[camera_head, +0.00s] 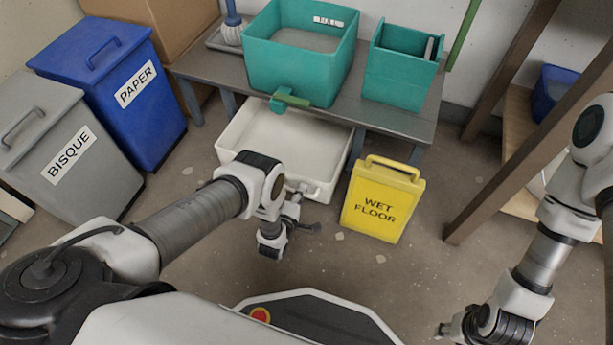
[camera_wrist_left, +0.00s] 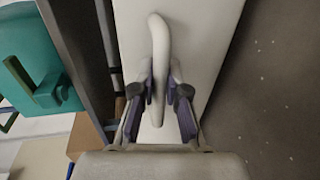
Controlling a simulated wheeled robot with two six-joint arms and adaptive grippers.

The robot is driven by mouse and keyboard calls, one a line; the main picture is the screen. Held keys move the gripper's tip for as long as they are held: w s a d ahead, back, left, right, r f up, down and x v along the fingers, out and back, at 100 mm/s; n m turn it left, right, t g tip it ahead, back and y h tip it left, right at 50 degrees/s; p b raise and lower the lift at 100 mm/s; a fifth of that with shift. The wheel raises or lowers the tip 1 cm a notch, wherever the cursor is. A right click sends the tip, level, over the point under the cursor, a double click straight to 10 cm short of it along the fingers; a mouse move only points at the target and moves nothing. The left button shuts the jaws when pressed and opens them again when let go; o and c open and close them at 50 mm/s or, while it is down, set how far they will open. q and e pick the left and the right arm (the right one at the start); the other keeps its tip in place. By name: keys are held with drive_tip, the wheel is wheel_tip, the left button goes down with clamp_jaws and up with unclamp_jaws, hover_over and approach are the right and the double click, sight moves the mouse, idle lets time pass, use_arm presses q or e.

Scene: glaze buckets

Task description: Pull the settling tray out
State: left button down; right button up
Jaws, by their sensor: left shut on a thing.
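The settling tray (camera_head: 283,137) is a white, open tub on the floor, partly under the grey bench and sticking out in front of it. In the left wrist view, its pale front wall (camera_wrist_left: 205,35) carries a curved white handle (camera_wrist_left: 160,40). My left gripper (camera_wrist_left: 168,100) is shut on this handle, with one finger on each side of it. In the head view, my left gripper (camera_head: 296,200) is at the tray's front, partly hidden by my own wrist. My right gripper (camera_head: 462,328) is at the lower right, away from the tray; its fingers are too unclear to read.
A yellow wet floor sign (camera_head: 382,200) stands just right of the tray. The bench (camera_head: 398,118) carries a teal tub (camera_head: 300,60) with a tap (camera_head: 290,99), and a teal box (camera_head: 402,70). Blue paper (camera_head: 120,100) and grey bisque bins (camera_head: 60,150) stand left. Floor in front is open.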

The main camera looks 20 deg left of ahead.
use_arm(q)
drive_tip(key=shift+s, duration=0.25)
drive_tip(key=c, duration=1.2)
unclamp_jaws()
drive_tip(key=v, duration=1.2)
